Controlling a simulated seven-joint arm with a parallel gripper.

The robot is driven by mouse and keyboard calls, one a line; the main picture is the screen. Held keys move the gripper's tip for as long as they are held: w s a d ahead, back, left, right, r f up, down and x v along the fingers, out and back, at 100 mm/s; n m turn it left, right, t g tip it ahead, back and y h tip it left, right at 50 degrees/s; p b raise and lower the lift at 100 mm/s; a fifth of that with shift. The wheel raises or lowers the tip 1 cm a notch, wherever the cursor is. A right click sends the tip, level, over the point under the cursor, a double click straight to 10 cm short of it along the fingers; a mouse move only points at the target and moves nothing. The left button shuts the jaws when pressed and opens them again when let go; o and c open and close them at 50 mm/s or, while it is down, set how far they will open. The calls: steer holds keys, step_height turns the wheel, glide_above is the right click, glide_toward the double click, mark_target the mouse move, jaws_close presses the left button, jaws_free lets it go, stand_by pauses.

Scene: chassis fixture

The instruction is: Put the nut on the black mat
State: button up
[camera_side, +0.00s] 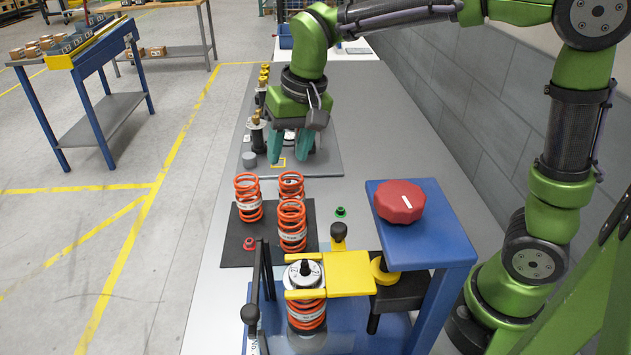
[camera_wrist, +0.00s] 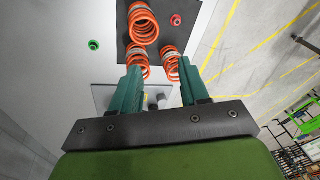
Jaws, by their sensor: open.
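My gripper (camera_side: 290,152) is open and empty, fingers pointing down over the grey plate beyond the mat. Its fingers show in the wrist view (camera_wrist: 158,75).
The grey plate (camera_side: 322,165) holds black parts and a grey cylinder (camera_side: 249,160). In front stand a spring fixture with a yellow clamp (camera_side: 349,273) and a blue stand (camera_side: 425,235) with a red knob (camera_side: 399,201). A wall runs along the right.

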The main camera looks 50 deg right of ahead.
steer(key=s+d+t, duration=0.2)
steer(key=s+d, duration=0.1)
steer(key=s, duration=0.5)
steer(key=s+d+r+t+y, duration=0.1)
steer(key=s+d+t, duration=0.1)
steer(key=s, duration=0.5)
steer(key=shift+s+d+r+n+t, duration=0.2)
steer(key=shift+s+d+n+t, duration=0.15)
steer(key=shift+d, duration=0.4)
